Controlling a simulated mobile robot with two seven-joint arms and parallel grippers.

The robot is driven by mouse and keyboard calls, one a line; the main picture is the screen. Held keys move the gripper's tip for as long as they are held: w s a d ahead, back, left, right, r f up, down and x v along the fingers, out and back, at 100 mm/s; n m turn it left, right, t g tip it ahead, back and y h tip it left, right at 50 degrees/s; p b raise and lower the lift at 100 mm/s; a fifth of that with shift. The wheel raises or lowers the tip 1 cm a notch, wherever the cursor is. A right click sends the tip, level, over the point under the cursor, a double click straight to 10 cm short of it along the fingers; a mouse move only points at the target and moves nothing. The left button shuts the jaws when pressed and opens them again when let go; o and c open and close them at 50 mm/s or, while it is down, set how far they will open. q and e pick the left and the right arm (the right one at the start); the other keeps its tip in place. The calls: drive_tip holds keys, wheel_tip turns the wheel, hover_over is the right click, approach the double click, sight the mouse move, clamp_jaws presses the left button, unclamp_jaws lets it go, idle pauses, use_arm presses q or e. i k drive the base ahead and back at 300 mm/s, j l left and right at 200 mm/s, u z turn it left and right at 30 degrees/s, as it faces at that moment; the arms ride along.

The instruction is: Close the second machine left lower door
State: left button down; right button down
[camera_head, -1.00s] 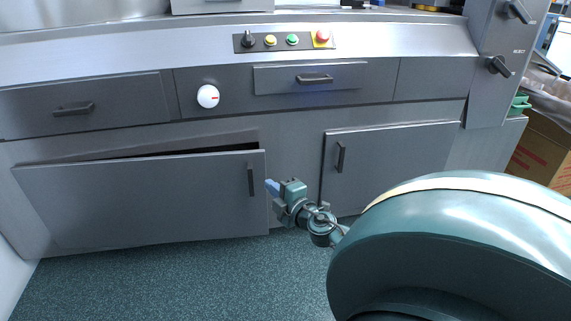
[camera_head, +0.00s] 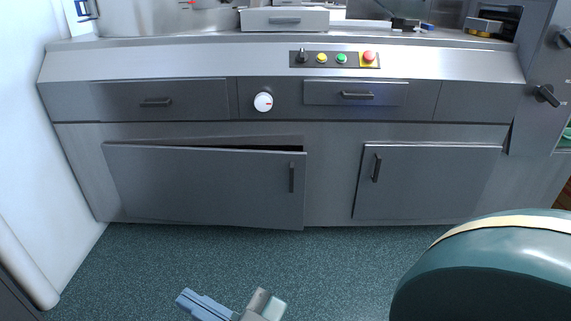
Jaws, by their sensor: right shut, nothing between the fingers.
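The left lower door (camera_head: 205,187) is a wide grey panel in the lower front of the machine, with a dark upright handle (camera_head: 291,177) near its right edge. It stands slightly ajar: a dark gap shows along its top, and its right edge sits out from the frame. My right gripper (camera_head: 187,300) is at the bottom of the view, low in front of the machine and clear of the door. Its fingers are shut and empty, pointing left. My left gripper is out of view.
A right lower door (camera_head: 428,185) with its own handle is beside it. Above are drawers (camera_head: 165,99), a white knob (camera_head: 263,102) and a button panel (camera_head: 334,59). A white wall (camera_head: 50,170) bounds the left. The speckled floor in front is clear. My teal arm fills the lower right.

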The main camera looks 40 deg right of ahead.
sight(245, 188)
drive_tip(key=i+l, duration=0.1)
drive_tip(key=l, duration=0.95)
drive_tip(key=i+l, duration=0.15)
drive_tip(key=l, duration=0.35)
drive_tip(key=i+l, duration=0.1)
drive_tip(key=l, duration=0.4)
drive_tip(key=i+l, duration=0.1)
drive_tip(key=l, duration=0.25)
drive_tip(key=i+l, duration=0.15)
drive_tip(key=l, duration=0.2)
drive_tip(key=i+l, duration=0.1)
drive_tip(key=l, duration=0.25)
drive_tip(key=i+l, duration=0.15)
drive_tip(key=l, duration=0.2)
